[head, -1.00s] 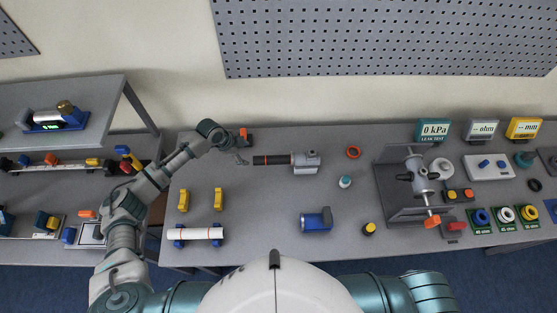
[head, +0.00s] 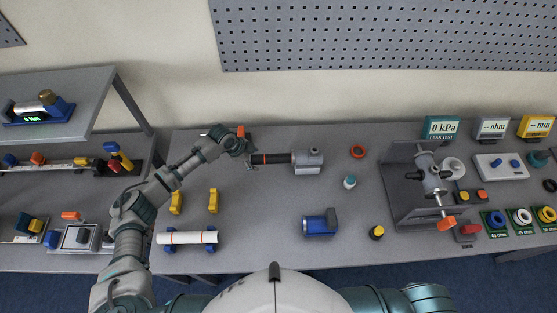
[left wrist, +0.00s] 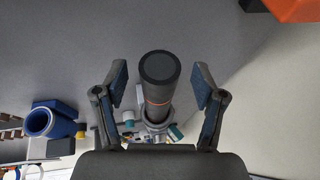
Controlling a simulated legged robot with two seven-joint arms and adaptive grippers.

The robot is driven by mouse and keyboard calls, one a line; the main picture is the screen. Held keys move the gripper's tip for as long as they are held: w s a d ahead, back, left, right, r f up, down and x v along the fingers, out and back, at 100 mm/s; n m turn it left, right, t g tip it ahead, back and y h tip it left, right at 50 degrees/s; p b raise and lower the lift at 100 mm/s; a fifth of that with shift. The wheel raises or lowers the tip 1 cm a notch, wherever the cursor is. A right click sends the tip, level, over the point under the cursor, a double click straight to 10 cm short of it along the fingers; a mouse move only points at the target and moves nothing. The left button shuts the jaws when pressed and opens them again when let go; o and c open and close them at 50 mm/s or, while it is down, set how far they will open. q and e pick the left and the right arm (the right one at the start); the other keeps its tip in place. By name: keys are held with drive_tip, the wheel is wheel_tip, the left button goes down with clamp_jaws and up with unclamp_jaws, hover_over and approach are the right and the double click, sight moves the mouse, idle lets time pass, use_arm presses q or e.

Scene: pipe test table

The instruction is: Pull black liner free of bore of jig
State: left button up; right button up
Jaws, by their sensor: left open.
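The black liner (head: 271,159) sticks out to the left from the bore of the grey metal jig (head: 308,161) at the back middle of the table. It has an orange ring around it. My left gripper (head: 247,160) is open at the liner's free left end. In the left wrist view the liner (left wrist: 158,88) points its round end at the camera, between the two spread fingers of the gripper (left wrist: 160,88), with a gap on each side. The jig (left wrist: 158,126) shows behind it, mostly hidden. My right gripper is not in view.
An orange block (head: 241,131) stands behind my left gripper. Two yellow stands (head: 213,201) and a white pipe on blue supports (head: 187,238) are at front left.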

use_arm(q)
drive_tip(key=c, duration=1.3)
drive_tip(key=shift+o, duration=0.2)
drive_tip(key=shift+a+p, duration=0.35)
drive_tip(key=shift+a, duration=0.55)
drive_tip(key=shift+a+p, duration=0.3)
drive_tip(key=shift+a, duration=1.85)
drive_tip(key=shift+r, duration=0.1)
wheel_tip(320, 180, up, 8)
drive_tip(key=p, duration=0.7)
